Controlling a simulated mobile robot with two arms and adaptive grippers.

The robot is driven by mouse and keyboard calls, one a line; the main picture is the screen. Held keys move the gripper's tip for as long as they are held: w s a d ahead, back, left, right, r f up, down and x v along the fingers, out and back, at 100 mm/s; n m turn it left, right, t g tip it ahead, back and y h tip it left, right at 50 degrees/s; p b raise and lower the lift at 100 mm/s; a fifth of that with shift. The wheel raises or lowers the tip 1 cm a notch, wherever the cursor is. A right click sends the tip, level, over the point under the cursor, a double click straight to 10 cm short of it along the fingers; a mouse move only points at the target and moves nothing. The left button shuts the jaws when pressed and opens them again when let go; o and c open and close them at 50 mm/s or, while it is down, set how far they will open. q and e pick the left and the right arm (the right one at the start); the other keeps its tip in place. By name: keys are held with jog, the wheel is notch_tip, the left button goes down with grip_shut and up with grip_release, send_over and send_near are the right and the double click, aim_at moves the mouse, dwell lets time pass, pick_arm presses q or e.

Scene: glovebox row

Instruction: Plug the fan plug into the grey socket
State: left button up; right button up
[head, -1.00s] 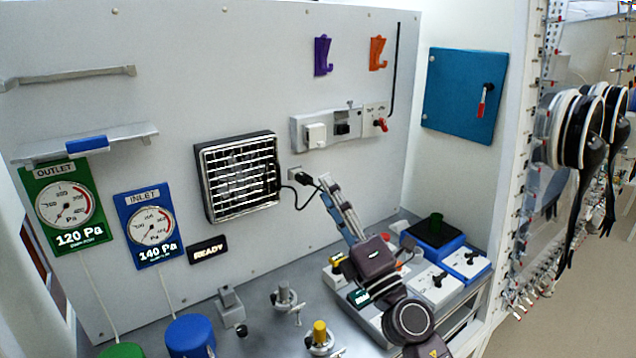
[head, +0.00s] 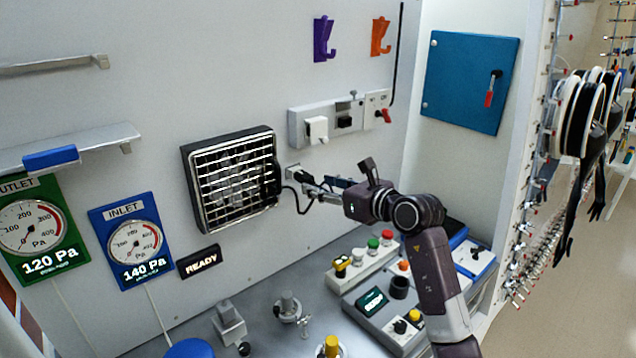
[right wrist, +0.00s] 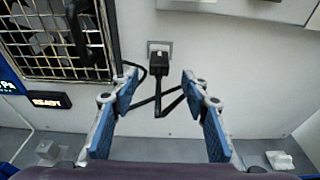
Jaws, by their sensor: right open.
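The black fan plug (right wrist: 160,76) sits at the grey socket (right wrist: 159,47) on the back wall and stays there with no finger touching it. How deep it sits I cannot tell. The socket also shows in the head view (head: 292,171), where the plug is hard to make out behind my fingers. The plug's black cable loops below it and runs left to the fan (head: 232,182). My right gripper (right wrist: 158,88) is open in front of the plug, with one blue-padded finger on each side and gaps between. In the head view the right gripper (head: 314,190) reaches in from the right. My left gripper is out of view.
A switch strip (head: 330,122) is on the wall above the socket. Below my right arm, a console with several buttons (head: 361,255) and a blue tray stand on the bench. Valves (head: 287,305) stand on the bench. The wall right of the socket is bare.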

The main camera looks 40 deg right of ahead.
aim_at(314, 181)
jog(key=shift+w+a+r+p, duration=0.1)
jog(key=shift+w+r+p, duration=0.15)
jog(key=shift+w+p, duration=0.05)
jog(key=shift+p+x, duration=0.65)
jog(key=shift+x, duration=1.7)
jog(key=shift+w+f, duration=0.1)
jog(key=shift+w, duration=0.05)
jog(key=c, duration=0.4)
grip_shut()
jog(key=shift+c, duration=2)
grip_release()
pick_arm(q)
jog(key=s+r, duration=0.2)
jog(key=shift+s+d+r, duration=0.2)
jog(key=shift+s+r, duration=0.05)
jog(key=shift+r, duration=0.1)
pick_arm(e)
grip_shut()
